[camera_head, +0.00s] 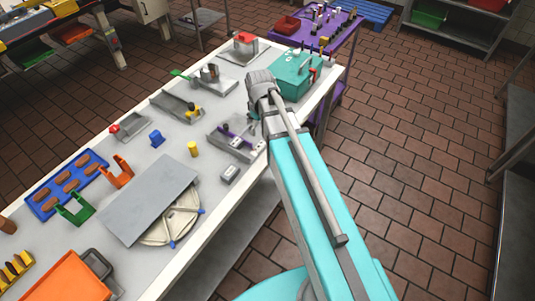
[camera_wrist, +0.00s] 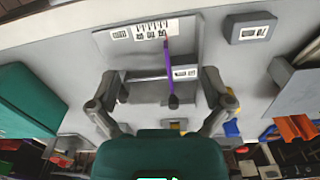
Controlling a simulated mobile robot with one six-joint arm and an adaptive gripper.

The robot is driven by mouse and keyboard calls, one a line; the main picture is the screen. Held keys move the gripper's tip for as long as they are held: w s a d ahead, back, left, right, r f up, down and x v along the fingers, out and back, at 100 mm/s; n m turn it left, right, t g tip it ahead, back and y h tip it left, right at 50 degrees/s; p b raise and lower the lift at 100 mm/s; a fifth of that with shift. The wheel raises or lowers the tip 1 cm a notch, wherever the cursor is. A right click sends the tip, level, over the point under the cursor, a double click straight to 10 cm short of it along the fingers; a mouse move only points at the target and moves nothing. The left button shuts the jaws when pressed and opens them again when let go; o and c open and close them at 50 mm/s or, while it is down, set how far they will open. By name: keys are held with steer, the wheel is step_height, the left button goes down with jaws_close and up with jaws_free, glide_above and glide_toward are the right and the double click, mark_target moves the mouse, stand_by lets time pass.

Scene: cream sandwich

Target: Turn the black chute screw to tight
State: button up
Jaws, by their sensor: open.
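In the wrist view, my gripper (camera_wrist: 160,105) is open, its two grey fingers spread wide with nothing held between them. The bar lies over a grey metal fixture (camera_wrist: 130,45) with a white marked scale. The fixture also shows in the head view (camera_head: 236,141), partly behind my arm. My gripper is hidden there.
A small grey box (camera_wrist: 251,27) stands beside the fixture. A teal box (camera_head: 294,75) is at the table's far right.

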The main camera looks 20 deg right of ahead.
steer(key=s+f+m+b, duration=0.3)
steer(key=s+m, duration=0.3)
steer(key=s, duration=0.2)
steer(key=shift+s+f, duration=0.25)
steer(key=shift+s, duration=0.1)
steer(key=shift+s+m, duration=0.35)
steer(key=shift+m, duration=0.05)
